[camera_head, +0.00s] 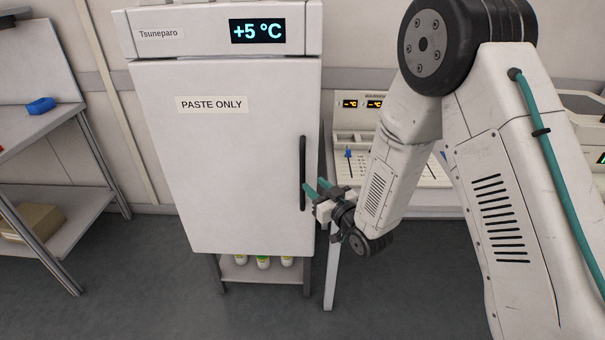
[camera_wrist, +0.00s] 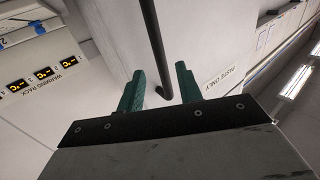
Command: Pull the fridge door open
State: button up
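The white fridge (camera_head: 150,15) stands at the centre-left in the head view, with a "+5 °C" display. Its white door (camera_head: 225,150) bears a "PASTE ONLY" label and looks closed. A dark vertical handle (camera_head: 303,150) is at the door's right side. My gripper (camera_head: 315,186) is at the lower part of the handle, its two teal fingers pointing at the door. In the wrist view, the handle (camera_wrist: 152,40) runs between the spread fingers of my gripper (camera_wrist: 160,85). Gaps show on both sides of the bar, so the fingers are open around it.
Right of the fridge is a bench with a warming rack (camera_head: 362,115) with orange displays. At the left stands a metal shelf unit (camera_head: 60,120) with a blue item (camera_head: 40,105) and a cardboard box (camera_head: 32,222). Several bottles (camera_head: 263,262) stand below the fridge. Floor in front is clear.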

aim_at(304, 175)
jog(key=x, duration=0.7)
jog(key=shift+w+a, duration=0.15)
jog(key=shift+w, duration=0.15)
grip_shut()
